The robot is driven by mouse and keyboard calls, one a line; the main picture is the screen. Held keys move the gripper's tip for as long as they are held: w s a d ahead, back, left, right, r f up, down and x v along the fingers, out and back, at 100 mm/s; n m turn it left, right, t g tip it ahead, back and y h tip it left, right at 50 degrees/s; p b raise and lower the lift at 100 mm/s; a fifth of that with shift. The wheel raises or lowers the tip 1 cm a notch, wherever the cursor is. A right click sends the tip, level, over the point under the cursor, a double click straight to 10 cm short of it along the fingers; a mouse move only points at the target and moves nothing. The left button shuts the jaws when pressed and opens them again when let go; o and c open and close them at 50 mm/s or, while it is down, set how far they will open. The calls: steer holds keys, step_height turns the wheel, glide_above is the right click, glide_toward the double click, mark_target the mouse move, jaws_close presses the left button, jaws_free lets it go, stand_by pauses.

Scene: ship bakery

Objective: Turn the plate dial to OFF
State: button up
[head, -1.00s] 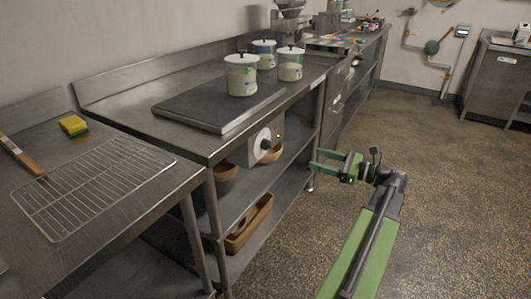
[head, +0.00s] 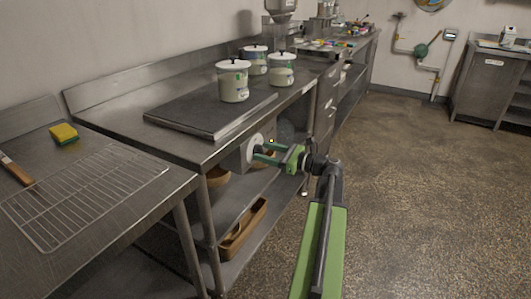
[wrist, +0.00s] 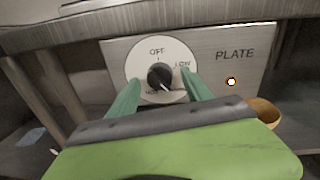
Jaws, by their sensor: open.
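The plate dial (wrist: 158,52) is a round white disc with a black knob (wrist: 159,76) on a grey panel marked PLATE. OFF is at the top and LOW at the right; the lower lettering is partly hidden by my gripper. A pale pointer mark on the knob seems to point down and to the right. In the head view, the dial (head: 255,143) is on the bench's front. My gripper (head: 266,154) is open, its green fingers pointing at the dial. In the wrist view the fingers stand either side of the knob; contact cannot be told.
A small lamp (wrist: 231,82) right of the dial glows. Above the dial is the bench edge, with a dark hot plate (head: 205,115) and lidded white pots (head: 233,83) on top. Wooden bowls and a wooden tray (head: 243,230) sit on shelves below. The floor at right is clear.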

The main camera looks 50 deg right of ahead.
jaws_close()
stand_by(0.5)
